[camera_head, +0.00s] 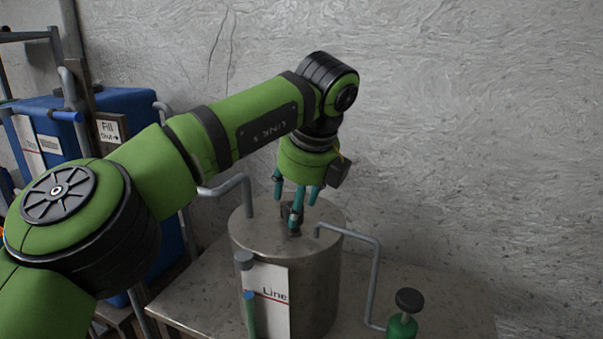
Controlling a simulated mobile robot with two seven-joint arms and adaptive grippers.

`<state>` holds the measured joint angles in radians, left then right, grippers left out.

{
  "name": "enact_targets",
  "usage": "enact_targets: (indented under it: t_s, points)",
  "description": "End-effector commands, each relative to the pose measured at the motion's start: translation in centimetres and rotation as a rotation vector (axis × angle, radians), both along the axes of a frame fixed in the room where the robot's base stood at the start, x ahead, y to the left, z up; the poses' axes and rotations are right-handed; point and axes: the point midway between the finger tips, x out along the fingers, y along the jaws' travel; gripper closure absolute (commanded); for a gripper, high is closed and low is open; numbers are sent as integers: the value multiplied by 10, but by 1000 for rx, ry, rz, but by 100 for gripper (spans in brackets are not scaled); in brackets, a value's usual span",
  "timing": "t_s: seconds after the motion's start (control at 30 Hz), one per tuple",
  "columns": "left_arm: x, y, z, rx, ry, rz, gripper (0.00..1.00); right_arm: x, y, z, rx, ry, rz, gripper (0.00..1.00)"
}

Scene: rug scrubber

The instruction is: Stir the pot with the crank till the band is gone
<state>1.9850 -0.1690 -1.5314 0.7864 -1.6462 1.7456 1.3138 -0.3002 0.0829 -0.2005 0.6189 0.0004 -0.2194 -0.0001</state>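A grey metal pot (313,285) stands on the table. My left gripper (295,205) points down over the middle of its lid, with teal fingers around or just in front of a small dark fitting (287,212). This fitting may be the crank; the fingers partly hide it, and I cannot tell whether they grip it. An upright tube (250,318) on the pot's front has a grey cap and teal contents, with a bluer part (249,295) at their top, possibly the band. My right gripper is not in view.
A bent grey pipe (378,270) runs from the lid down to a green vessel (402,328) with a dark knob. Another pipe (246,188) rises at the lid's left. Blue tanks (120,110) stand at left. The tabletop (450,300) at right is clear.

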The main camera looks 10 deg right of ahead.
Motion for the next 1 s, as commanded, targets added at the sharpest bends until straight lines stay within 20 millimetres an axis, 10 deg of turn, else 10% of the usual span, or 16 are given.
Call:
enact_targets:
  t_s: [0.4,1.0]
  points:
    - [-26,-12,76,-1,-5,2,44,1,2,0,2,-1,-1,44]
    - [-31,-13,87,-1,-2,1,44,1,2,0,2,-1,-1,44]
